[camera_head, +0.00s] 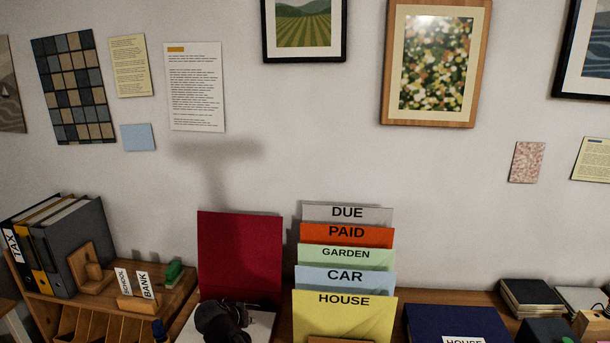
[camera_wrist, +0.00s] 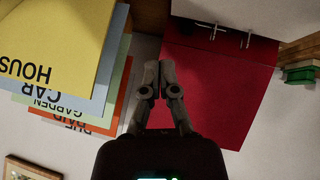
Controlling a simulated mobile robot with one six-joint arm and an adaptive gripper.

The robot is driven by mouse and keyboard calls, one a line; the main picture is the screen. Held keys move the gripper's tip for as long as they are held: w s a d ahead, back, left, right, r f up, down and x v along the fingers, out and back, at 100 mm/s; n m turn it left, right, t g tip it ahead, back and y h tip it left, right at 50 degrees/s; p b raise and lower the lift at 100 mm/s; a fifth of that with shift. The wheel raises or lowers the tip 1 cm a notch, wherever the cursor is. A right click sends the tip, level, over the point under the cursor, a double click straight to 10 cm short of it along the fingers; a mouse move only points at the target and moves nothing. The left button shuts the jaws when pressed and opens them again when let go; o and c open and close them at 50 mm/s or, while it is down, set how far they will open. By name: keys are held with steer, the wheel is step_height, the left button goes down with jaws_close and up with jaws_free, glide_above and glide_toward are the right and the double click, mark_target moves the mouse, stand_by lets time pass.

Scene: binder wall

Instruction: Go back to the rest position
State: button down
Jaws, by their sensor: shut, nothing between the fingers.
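My gripper (camera_head: 222,322) is dark and low in the head view, in front of an open red binder (camera_head: 240,255). In the wrist view my gripper (camera_wrist: 159,75) has its two fingers together with nothing between them. The red binder's raised cover (camera_wrist: 215,95) is to the right of the fingers there, with metal rings (camera_wrist: 220,33) at its top edge. The binder's pale lower part (camera_head: 250,325) is partly hidden by my gripper in the head view.
A stepped row of labelled folders, with the yellow HOUSE folder (camera_head: 343,317) in front, stands right of the binder. A dark blue binder (camera_head: 455,322) lies further right. Upright binders (camera_head: 75,250) and a wooden card holder (camera_head: 138,303) are at left. The wall above is clear apart from flat pictures.

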steer(key=s+d+f+g+y, duration=0.1)
steer(key=s+d+g, duration=0.1)
steer(key=d, duration=0.8)
steer(key=s+d+f+g+y, duration=0.1)
steer(key=s+d, duration=0.4)
steer(key=d, duration=0.6)
steer(key=s+d+f+g+y, duration=0.1)
steer(key=s+d+f+g, duration=0.2)
steer(key=d, duration=0.8)
steer(key=shift+s+g, duration=0.15)
steer(key=shift+g, duration=0.75)
